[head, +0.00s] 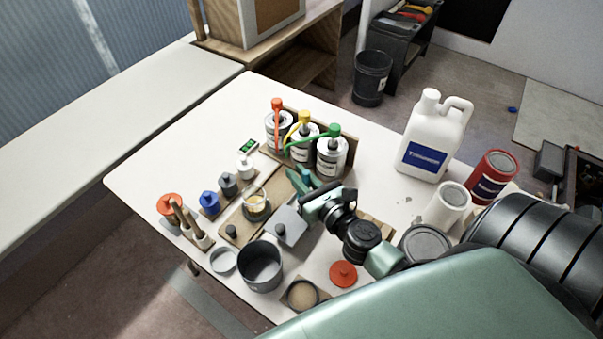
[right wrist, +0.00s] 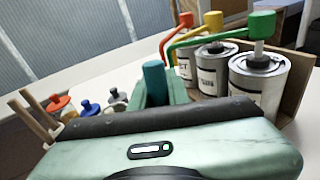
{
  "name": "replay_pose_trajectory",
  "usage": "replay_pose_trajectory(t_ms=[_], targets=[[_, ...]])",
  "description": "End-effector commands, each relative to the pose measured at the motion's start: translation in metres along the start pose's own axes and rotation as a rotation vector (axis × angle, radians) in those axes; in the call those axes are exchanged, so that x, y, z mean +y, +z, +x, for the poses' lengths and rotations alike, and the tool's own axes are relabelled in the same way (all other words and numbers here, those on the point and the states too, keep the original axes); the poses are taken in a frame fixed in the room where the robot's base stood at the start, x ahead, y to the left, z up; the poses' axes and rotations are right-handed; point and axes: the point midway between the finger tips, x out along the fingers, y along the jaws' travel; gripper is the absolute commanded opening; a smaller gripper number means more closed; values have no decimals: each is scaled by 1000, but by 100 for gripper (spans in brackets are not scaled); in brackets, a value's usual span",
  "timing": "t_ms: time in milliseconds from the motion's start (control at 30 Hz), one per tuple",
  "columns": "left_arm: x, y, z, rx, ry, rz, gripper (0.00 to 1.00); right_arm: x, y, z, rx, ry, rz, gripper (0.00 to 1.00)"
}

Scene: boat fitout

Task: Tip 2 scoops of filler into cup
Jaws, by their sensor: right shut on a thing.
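My right gripper (head: 303,184) is over the table, just right of the cup, its fingers pointing up and left. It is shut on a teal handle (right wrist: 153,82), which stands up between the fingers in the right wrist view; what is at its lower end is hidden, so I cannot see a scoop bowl. The clear cup (head: 256,207) with yellowish contents stands on a dark round plate on a wooden board. A shallow round container of tan powder (head: 302,294), which looks like the filler, sits at the table's near edge. My left gripper is not in view.
Three cans with red, yellow and green pumps (head: 305,145) stand behind the gripper. A white jug (head: 433,140) and a red can (head: 493,175) stand at right. A grey pot (head: 261,265) is in front of the cup. Small bottles (head: 209,202) are at left.

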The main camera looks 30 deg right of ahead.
Motion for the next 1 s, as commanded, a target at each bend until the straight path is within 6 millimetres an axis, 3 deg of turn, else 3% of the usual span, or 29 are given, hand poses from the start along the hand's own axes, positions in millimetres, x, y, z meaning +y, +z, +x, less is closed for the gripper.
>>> replay_pose_trajectory(t_ms=[233,533,1000], targets=[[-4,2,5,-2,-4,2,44,-10,-8,8,3,-6,12,0],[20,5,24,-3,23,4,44,-12,-25,10,3,-7,10,0],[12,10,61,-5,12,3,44,-14,-60,14,3,-6,10,0]])
